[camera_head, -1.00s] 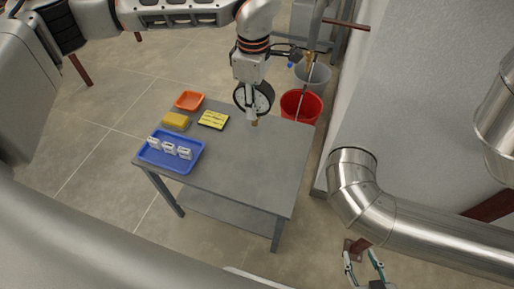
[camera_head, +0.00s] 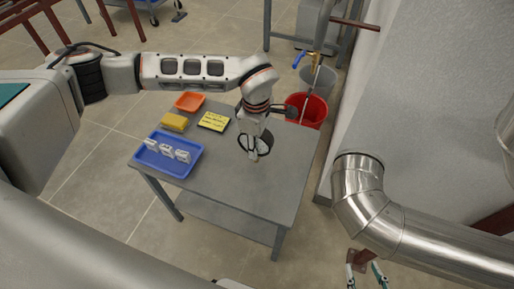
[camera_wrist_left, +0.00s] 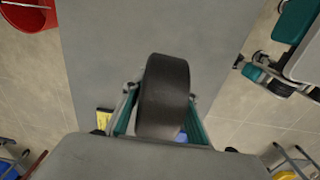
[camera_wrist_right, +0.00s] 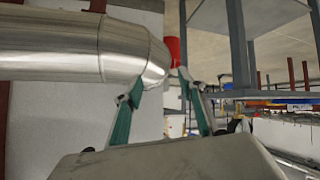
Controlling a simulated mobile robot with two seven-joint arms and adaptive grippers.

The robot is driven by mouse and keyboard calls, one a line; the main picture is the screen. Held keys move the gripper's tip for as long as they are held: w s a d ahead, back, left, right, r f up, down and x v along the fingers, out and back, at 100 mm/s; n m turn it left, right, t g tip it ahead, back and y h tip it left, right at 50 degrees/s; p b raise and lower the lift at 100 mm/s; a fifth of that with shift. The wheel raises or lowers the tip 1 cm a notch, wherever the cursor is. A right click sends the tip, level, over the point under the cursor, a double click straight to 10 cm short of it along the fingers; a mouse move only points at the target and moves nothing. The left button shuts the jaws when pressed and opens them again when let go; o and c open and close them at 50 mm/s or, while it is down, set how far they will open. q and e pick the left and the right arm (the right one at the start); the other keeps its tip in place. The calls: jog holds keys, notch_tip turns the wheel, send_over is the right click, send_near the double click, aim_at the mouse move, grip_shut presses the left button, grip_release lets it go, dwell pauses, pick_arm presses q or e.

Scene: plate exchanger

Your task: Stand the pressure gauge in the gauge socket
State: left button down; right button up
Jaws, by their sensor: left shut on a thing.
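The pressure gauge (camera_head: 243,146), a round black-rimmed dial, is held by my left gripper (camera_head: 257,142) above the grey table, right of its middle. In the left wrist view the gauge (camera_wrist_left: 164,97) shows edge-on as a dark band between the teal fingers of my left gripper (camera_wrist_left: 163,100). Its stem points down towards the table in the head view; I cannot tell how far above the top it is. My right gripper (camera_wrist_right: 158,85) is open and empty beside the pipe; it also shows at the bottom of the head view (camera_head: 365,276). I cannot make out the gauge socket.
On the grey table (camera_head: 225,180) are a blue tray (camera_head: 179,174) with white blocks, a yellow sponge (camera_head: 174,122), an orange dish (camera_head: 190,102) and a black-yellow pad (camera_head: 214,121). A red bucket (camera_head: 316,104) stands behind. A silver pipe (camera_head: 365,205) runs at right. The table's near right is clear.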

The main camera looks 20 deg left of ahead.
pick_arm(q)
jog(key=shift+f, duration=1)
jog(key=c, duration=1.6)
grip_release()
